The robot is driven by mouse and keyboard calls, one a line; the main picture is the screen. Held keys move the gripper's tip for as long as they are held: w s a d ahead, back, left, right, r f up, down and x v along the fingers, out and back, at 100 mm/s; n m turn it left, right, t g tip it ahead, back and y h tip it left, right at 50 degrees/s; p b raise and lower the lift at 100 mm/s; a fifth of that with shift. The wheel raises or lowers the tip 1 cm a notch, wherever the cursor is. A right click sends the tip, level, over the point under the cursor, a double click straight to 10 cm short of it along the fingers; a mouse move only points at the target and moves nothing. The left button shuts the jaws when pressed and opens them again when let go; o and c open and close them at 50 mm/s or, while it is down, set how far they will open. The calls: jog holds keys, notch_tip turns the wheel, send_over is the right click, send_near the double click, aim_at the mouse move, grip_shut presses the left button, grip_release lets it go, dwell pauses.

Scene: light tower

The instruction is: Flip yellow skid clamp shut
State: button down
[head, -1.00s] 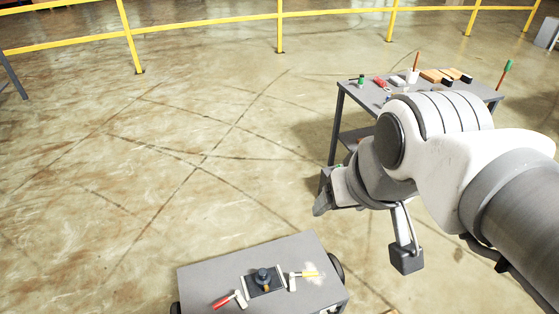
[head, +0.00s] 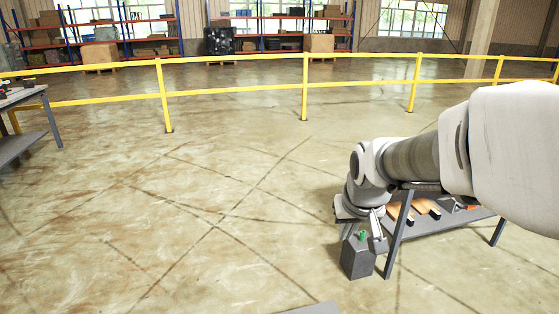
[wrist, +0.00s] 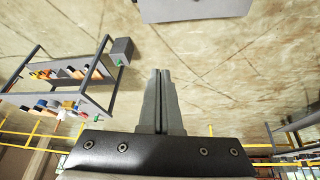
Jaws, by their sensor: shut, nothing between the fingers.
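My gripper (wrist: 160,74) shows in the wrist view with its two grey fingers pressed together, holding nothing. The yellow skid clamp is in neither view now. Only a small grey corner, likely of the skid (head: 314,308), shows at the bottom edge of the head view. A plain grey panel, likely the skid too (wrist: 195,9), shows at the top of the wrist view, apart from the fingertips. No clamp shows on it.
A grey box with a green top (head: 357,258) stands on the floor beside a grey table (head: 393,250), partly behind my arm. Another table (head: 28,97) is at the far left. A yellow railing (head: 230,92) runs across the back. The floor at the middle left is clear.

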jog(key=d+b+x, duration=0.2)
jog(key=b+x, duration=0.2)
jog(key=x, duration=1.3)
jog(key=w+d+b+x, duration=0.1)
jog(key=b+x, duration=0.3)
jog(key=x, duration=1.2)
jog(key=d+f+b, duration=0.1)
jog(key=f+b, duration=0.2)
jog(key=f, duration=1.3)
jog(key=d+f+g+b, duration=0.1)
jog(key=f+b, duration=0.3)
jog(key=f, duration=1.1)
jog(key=shift+w+d+f+m, duration=0.2)
jog(key=shift+d+f+m, duration=0.2)
jog(key=shift+d, duration=0.2)
